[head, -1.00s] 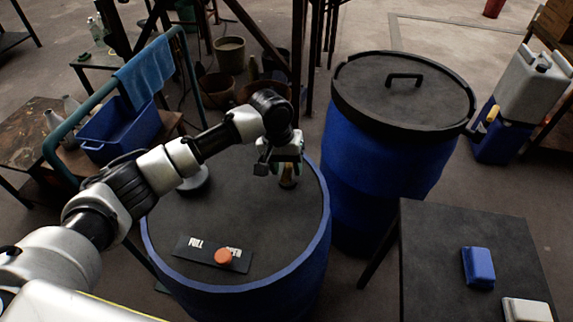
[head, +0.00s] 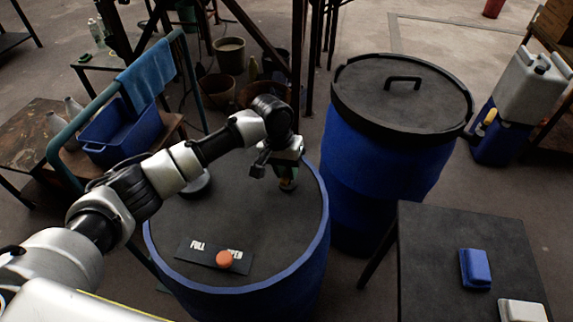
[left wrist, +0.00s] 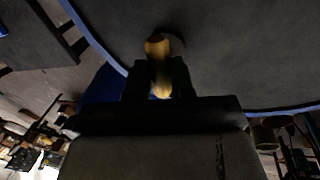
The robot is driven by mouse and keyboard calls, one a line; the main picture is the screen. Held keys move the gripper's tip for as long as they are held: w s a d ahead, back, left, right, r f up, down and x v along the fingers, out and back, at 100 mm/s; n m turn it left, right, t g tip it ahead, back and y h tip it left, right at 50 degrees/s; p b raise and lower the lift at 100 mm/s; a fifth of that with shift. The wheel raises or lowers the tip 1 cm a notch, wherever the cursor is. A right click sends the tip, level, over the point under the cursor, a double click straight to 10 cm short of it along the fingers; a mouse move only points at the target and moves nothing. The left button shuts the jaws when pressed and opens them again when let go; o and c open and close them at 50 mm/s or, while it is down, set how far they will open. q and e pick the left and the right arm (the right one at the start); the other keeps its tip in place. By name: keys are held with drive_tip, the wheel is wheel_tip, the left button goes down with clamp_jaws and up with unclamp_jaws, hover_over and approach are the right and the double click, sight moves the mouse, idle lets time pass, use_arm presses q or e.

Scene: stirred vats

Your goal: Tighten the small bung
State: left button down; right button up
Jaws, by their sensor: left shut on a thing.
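The small bung (head: 288,185) stands in the dark top of the near blue drum (head: 200,225), close to the drum's far right edge. My left gripper (head: 287,176) reaches down over it from above. In the left wrist view the bung (left wrist: 159,46) is tan and wooden-looking, and the left gripper's fingers (left wrist: 160,82) are shut on it. Its lower end meets the dark drum top; how deep it sits is hidden. My right gripper is not in view.
A plate marked with white letters (head: 197,245) and an orange knob (head: 224,259) lie at the near side of the drum top. A lidded blue drum (head: 385,150) stands close at right. A dark table (head: 430,260) is at front right. A teal rail (head: 75,140) is at left.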

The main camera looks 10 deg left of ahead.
use_arm(q)
drive_tip(key=m+p, duration=0.2)
drive_tip(key=shift+r+m+g+p, duration=0.25)
drive_tip(key=shift+m+g+p, duration=0.05)
drive_tip(key=m+p, duration=0.2)
drive_tip(key=m, duration=0.1)
drive_tip(key=shift+w+f+m+g, duration=0.1)
drive_tip(key=shift+f+m+g, duration=0.05)
drive_tip(key=shift+m+g, duration=0.15)
drive_tip(key=m+y+p, duration=0.1)
drive_tip(key=m, duration=0.3)
drive_tip(key=shift+d+m+g, duration=0.1)
drive_tip(key=shift+m+g, duration=0.2)
drive_tip(key=m+y, duration=0.1)
drive_tip(key=m, duration=0.4)
drive_tip(key=shift+w+d+m+p, duration=0.1)
drive_tip(key=shift+m+p, duration=0.2)
drive_tip(key=shift+m, duration=0.1)
drive_tip(key=c, duration=1)
unclamp_jaws()
drive_tip(key=shift+f, duration=0.1)
drive_tip(key=shift+o, duration=0.2)
